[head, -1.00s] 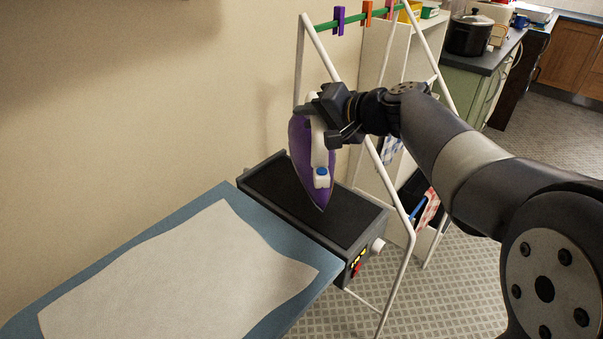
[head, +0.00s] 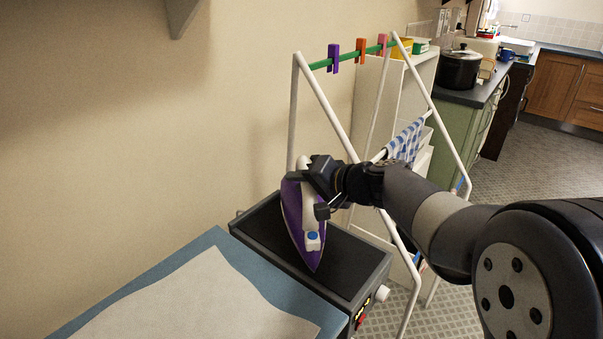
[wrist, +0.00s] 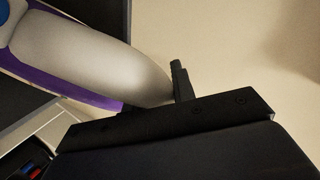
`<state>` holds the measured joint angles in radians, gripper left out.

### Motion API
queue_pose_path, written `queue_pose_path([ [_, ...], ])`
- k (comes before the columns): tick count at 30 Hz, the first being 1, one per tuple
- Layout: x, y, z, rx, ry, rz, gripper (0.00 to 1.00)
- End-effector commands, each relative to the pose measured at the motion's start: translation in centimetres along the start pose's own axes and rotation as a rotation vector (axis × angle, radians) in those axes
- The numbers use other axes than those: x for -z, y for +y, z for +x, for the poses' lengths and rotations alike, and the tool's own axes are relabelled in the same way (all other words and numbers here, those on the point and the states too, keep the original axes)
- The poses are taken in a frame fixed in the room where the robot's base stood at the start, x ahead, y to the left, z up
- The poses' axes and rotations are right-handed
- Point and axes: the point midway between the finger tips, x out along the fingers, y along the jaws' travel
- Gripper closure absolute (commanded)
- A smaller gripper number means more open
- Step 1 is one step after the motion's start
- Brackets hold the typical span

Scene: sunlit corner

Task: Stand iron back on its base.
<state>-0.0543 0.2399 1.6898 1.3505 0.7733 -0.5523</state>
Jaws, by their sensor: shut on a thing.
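The iron (head: 292,210) has a purple body, a white handle and a blue button, and its pointed tip is down. My gripper (head: 318,187) is shut on its white handle near the upper end. The iron is upright with its tip over the dark top of the black base (head: 349,263); I cannot tell whether the tip touches it. In the wrist view, the pale handle (wrist: 85,60) and purple edge fill the upper left, beside a dark finger. Part of the handle is hidden by the gripper.
The blue ironing board (head: 80,308) with a pale cloth (head: 195,305) lies in front of the base. A white drying rack (head: 292,110) with coloured pegs stands behind and right, close to my arm. A wall is behind. Tiled floor (head: 450,310) is at right.

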Motion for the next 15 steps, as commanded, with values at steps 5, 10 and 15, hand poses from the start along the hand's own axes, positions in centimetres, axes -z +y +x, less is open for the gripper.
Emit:
queue_pose_path([
  [5, -0.56, 1.26, 0.65, 0.004, 0.003, -0.001, 1.00],
  [10, -0.57, 1.30, 0.67, 0.005, 0.004, -0.002, 1.00],
  [15, -0.61, 1.39, 0.72, 0.005, 0.004, -0.002, 1.00],
])
